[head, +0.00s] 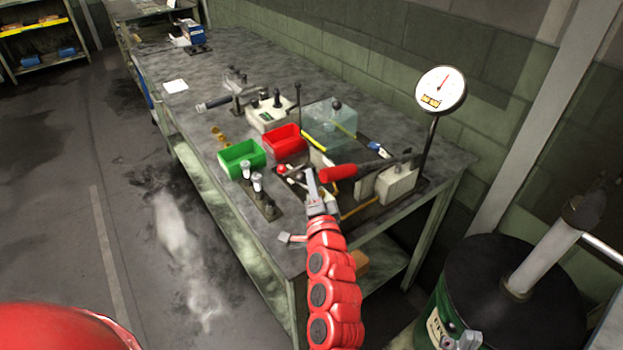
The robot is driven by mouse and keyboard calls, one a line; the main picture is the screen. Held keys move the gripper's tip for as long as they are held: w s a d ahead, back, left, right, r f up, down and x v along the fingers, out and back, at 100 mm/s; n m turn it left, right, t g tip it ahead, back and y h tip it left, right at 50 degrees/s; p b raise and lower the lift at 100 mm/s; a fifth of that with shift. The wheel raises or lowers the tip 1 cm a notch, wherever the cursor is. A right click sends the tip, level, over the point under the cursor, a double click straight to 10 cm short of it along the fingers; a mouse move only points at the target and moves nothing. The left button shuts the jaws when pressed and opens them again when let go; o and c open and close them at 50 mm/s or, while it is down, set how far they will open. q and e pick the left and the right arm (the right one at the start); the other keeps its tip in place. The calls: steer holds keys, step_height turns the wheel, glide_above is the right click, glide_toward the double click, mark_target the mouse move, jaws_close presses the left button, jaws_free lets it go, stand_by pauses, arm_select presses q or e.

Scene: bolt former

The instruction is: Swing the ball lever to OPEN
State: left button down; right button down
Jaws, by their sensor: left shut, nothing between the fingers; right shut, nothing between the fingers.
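The ball lever cannot be told for certain. A dark ball (337,104) shows at the top of the clear guard box (322,122), and a thin upright rod (298,98) with a small dark tip stands left of it. No OPEN marking is readable. My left gripper (312,178) is over the near part of the bench, shut and empty, beside a red handle (338,173) on a dark bar. Whether it touches that handle is unclear. My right gripper (465,341) seems to show only as a grey piece at the bottom edge, in front of the green drum, well away from the bench fixtures.
A green bin (240,159) and a red bin (284,139) stand left of the guard. A round dial gauge (441,90) rises on a post at right. A pale block (396,184) sits below it. The bench's far left half is mostly clear.

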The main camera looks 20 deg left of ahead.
stand_by(0.3)
arm_select(q)
steer(key=shift+d+b, duration=0.1)
steer(key=shift+b, duration=0.5)
steer(key=shift+n+g+y, duration=0.3)
steer(key=shift+y, duration=0.1)
steer(key=shift+s+b, duration=0.1)
steer(key=shift+b, duration=0.3)
